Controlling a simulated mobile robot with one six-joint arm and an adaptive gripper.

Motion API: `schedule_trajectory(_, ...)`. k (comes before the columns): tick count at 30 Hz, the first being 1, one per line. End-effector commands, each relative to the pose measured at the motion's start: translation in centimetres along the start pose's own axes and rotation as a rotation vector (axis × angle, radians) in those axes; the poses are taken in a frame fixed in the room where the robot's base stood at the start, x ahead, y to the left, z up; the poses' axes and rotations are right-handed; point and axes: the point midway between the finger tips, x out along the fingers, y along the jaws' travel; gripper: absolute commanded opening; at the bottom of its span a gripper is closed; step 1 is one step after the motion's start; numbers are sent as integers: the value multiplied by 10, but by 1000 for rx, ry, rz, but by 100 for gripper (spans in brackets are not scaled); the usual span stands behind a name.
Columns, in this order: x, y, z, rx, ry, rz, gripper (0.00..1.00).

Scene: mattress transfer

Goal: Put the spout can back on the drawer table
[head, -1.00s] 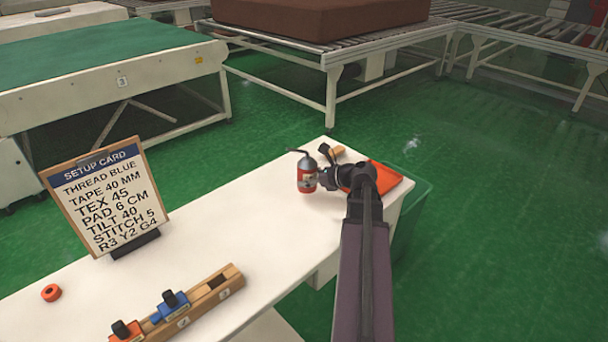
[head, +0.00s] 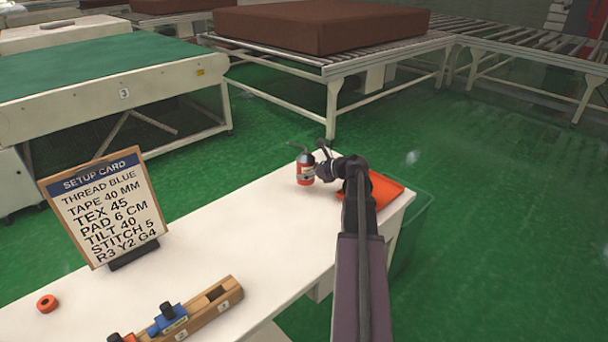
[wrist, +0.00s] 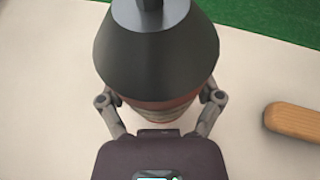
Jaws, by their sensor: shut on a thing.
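The spout can (head: 304,165) is red with a grey cone top and a bent spout, and stands upright at the far end of the white drawer table (head: 250,222). My gripper (head: 311,176) is shut on the can from the right side. In the wrist view, the can's dark cone (wrist: 155,50) fills the top middle, and the gripper fingers (wrist: 157,105) lie on both sides of its red body. The can's base is mostly hidden there. I cannot tell whether it touches the tabletop.
An orange tray (head: 384,190) lies at the table's right end, beside my arm. A wooden piece (wrist: 295,121) lies right of the can in the wrist view. A setup card (head: 107,207), an orange ring (head: 47,303) and a wooden block holder (head: 205,307) stand nearer. The table middle is clear.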

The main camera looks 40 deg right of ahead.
Motion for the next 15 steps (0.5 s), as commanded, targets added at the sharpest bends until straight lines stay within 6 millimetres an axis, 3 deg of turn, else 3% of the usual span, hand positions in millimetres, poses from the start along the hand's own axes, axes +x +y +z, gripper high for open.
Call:
schedule_trajectory(1, 7, -13, 1, 0, -1, 0, 23)
schedule_trajectory(6, 21, -36, 4, 0, -1, 0, 23)
schedule_trajectory(15, 28, -48, 6, 1, -1, 0, 23)
